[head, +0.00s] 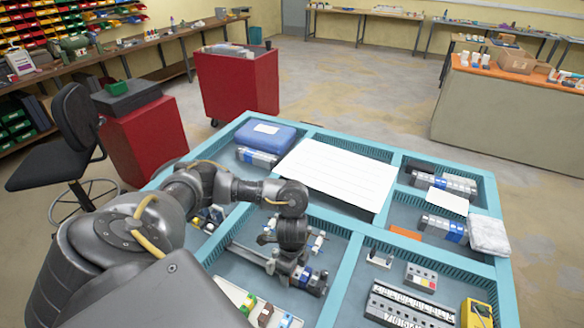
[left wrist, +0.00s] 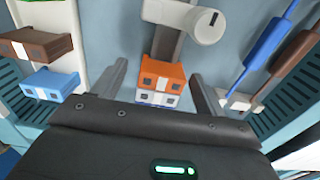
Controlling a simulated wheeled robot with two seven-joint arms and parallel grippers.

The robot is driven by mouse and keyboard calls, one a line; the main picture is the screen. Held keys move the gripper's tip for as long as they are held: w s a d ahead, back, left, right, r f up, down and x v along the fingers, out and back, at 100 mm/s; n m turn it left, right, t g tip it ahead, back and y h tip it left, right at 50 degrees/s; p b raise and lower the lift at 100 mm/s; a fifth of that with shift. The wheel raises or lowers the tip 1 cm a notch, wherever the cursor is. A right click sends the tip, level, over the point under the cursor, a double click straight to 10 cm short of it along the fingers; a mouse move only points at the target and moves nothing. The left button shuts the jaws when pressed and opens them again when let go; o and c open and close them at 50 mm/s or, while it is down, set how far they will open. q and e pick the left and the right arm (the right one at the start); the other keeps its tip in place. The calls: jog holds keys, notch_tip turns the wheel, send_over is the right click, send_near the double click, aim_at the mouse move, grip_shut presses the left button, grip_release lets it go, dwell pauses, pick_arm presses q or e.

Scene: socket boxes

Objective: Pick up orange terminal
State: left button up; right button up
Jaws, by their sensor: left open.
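The orange terminal (left wrist: 164,76) shows in the left wrist view, a small orange block with dark square openings. A white-and-blue terminal (left wrist: 157,98) sits directly against it, on the side nearer my gripper body. My left gripper (left wrist: 158,82) is open, with one finger on each side of these blocks and visible gaps to both. In the head view my left arm reaches down over the front middle compartment of the blue-rimmed bench (head: 345,275), and my wrist hides the fingertips and the orange terminal. My right gripper is not in view.
A white strip (left wrist: 85,55) with a brown terminal (left wrist: 35,42) and a blue terminal (left wrist: 48,83) lies left of the fingers. Blue (left wrist: 265,40) and brown (left wrist: 288,55) leads are at the right. A grey rail with a white cylinder (left wrist: 192,22) lies beyond. Compartment walls stand around.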

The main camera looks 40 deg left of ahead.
pick_arm(q)
jog(key=shift+w+f, duration=0.2)
jog(key=shift+f, duration=0.5)
jog(key=shift+s, duration=0.1)
jog(key=shift+c, duration=0.7)
jog(key=c, duration=1)
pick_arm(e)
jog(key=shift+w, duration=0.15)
pick_arm(q)
jog(key=shift+c, duration=0.2)
